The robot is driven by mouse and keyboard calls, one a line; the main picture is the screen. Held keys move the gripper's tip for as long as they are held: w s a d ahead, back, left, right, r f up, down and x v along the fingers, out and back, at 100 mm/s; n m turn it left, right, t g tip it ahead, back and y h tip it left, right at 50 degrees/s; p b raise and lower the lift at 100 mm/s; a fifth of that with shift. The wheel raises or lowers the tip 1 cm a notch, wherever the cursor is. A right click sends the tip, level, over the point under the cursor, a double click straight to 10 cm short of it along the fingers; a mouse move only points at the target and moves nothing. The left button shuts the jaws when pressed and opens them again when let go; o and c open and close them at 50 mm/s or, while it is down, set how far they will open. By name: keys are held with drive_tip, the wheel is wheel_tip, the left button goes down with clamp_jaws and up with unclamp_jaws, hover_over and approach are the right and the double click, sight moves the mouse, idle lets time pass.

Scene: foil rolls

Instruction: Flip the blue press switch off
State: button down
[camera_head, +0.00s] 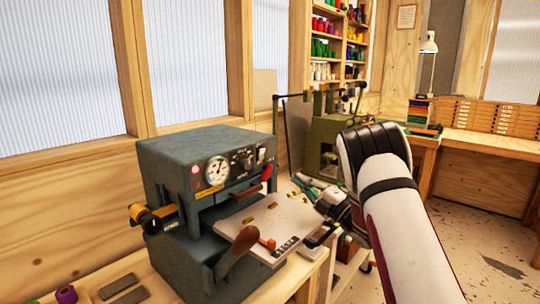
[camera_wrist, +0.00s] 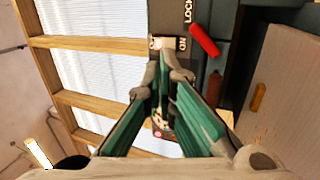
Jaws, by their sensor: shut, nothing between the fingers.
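The blue-grey press (camera_head: 205,150) stands on the bench in the head view, with a round gauge and small controls on its front panel.
A brown-knobbed lever (camera_head: 238,245) rises in front. A green machine (camera_head: 325,140) stands behind.

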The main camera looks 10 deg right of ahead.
sight(263, 152)
drive_tip(key=shift+s+f+n+y, duration=0.1)
drive_tip(key=shift+f+n+y, duration=0.3)
drive_tip(key=shift+f+y, duration=0.15)
drive_tip(key=shift+a+r, duration=0.1)
drive_tip(key=p+x, duration=0.1)
drive_tip(key=x, duration=1.3)
drive_tip(key=shift+a+f, duration=0.1)
drive_tip(key=shift+f, duration=0.1)
drive_tip(key=shift+r+g, duration=0.1)
drive_tip(key=shift+g, duration=0.2)
drive_tip(key=shift+a+r+g+h+p, duration=0.2)
drive_tip(key=shift+r+g+h+p, duration=0.15)
drive_tip(key=shift+r+g+h, duration=0.4)
drive_tip(key=shift+w+a+r+g+h, duration=0.1)
drive_tip(key=shift+w+g+h, duration=0.2)
drive_tip(key=shift+g, duration=0.35)
drive_tip(key=shift+f, duration=0.3)
